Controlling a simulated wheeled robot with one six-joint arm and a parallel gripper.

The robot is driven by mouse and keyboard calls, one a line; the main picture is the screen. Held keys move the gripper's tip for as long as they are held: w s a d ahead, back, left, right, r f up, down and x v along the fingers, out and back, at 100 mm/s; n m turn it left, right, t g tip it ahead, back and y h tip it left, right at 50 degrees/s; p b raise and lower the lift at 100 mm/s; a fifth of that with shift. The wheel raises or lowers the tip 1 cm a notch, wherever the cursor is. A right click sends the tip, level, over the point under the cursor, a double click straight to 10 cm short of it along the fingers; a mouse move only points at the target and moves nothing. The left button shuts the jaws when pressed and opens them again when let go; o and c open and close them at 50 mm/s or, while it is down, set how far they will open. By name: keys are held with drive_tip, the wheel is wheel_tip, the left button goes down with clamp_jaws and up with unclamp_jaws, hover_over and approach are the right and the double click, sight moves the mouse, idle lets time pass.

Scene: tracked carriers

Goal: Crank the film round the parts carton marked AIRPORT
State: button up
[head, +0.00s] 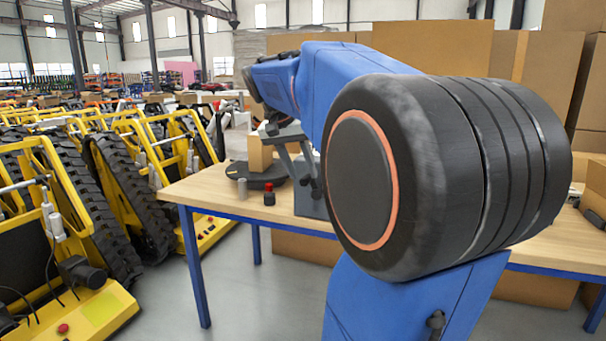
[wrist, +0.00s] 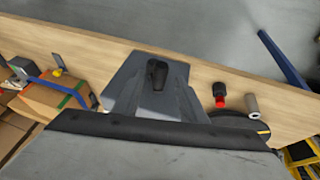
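A brown carton (head: 260,153) stands by or on a dark round turntable (head: 238,171) on the wooden table; no AIRPORT marking is readable. A grey housing (head: 308,203) stands to its right, partly behind my arm. In the wrist view the grey housing (wrist: 135,88) lies below my gripper, with a black knob-like part (wrist: 157,74) over it. The turntable's edge (wrist: 238,124) shows at the right. My gripper (head: 312,186) is low, at the housing. Its fingertips are too small and dark to tell whether they are closed on the knob.
A red-topped black button (head: 269,195) and a grey cylinder (head: 241,190) stand near the table's front edge (head: 190,187). A carton with green tape (wrist: 50,97) lies left in the wrist view. Yellow tracked carriers (head: 150,140) crowd the left; stacked cartons (head: 430,45) stand behind.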

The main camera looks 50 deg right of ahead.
drive_tip(key=shift+x, duration=0.85)
clamp_jaws()
drive_tip(key=shift+w, duration=0.15)
drive_tip(key=w+a+f+n+g+h, duration=0.2)
drive_tip(key=w+f+g+h, duration=0.2)
drive_tip(key=g, duration=0.4)
drive_tip(key=shift+f+g+h, duration=0.3)
drive_tip(key=shift+f+g, duration=0.1)
drive_tip(key=shift+f, duration=0.3)
